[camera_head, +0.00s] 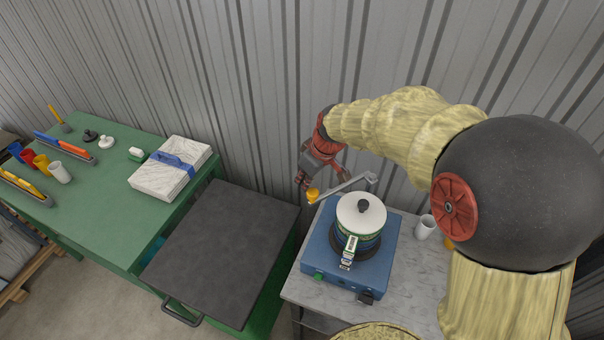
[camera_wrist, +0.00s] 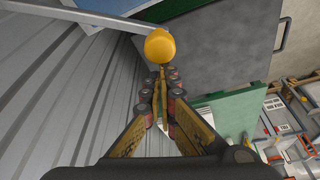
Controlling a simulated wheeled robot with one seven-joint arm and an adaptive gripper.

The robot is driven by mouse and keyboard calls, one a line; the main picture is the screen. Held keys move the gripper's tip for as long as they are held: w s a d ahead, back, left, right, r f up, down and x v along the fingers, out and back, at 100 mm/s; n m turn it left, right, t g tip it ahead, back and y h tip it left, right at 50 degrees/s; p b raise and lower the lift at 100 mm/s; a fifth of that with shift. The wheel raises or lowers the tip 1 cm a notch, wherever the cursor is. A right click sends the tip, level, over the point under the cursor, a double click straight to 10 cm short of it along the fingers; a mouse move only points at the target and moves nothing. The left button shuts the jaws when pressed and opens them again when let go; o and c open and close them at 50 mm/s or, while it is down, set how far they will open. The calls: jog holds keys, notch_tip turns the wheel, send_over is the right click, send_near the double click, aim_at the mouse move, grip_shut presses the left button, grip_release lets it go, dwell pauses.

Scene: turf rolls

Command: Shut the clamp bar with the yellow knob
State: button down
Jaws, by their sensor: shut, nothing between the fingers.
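The clamp bar (camera_head: 345,187) is a grey arm reaching from a post at the back right of the blue base unit (camera_head: 318,250). The yellow knob (camera_head: 313,195) is at its left end. The bar stands raised, clear of the lidded white pot (camera_head: 361,214) on the unit. My gripper (camera_head: 305,181) is at the knob end of the bar, against the back wall side. In the wrist view the knob (camera_wrist: 160,46) shows just beyond my fingertips (camera_wrist: 162,74), and the bar (camera_wrist: 85,15) runs off to the upper left. My fingers are shut and empty. Whether they touch the knob I cannot tell.
The corrugated wall (camera_head: 230,90) is close behind my gripper. A white cup (camera_head: 425,227) stands right of the unit on the marble top (camera_head: 400,318).

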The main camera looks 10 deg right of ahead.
jog(key=s+d+n+b, duration=0.2)
jog(key=s+n+b, duration=0.1)
jog(key=s, duration=0.3)
jog(key=s+d+n+g+y+b, duration=0.1)
jog(key=s+d+n+b, duration=0.1)
jog(key=s, duration=0.5)
jog(key=shift+d+n+b, duration=0.4)
jog(key=shift+d+b, duration=0.05)
jog(key=shift+b, duration=0.45)
jog(key=shift+s, duration=0.1)
jog(key=w+a, duration=0.2)
jog(key=a, duration=0.2)
jog(key=p+v, duration=0.1)
jog(key=v, duration=0.9)
jog(key=shift+d, duration=0.3)
jog(key=shift+w, duration=0.15)
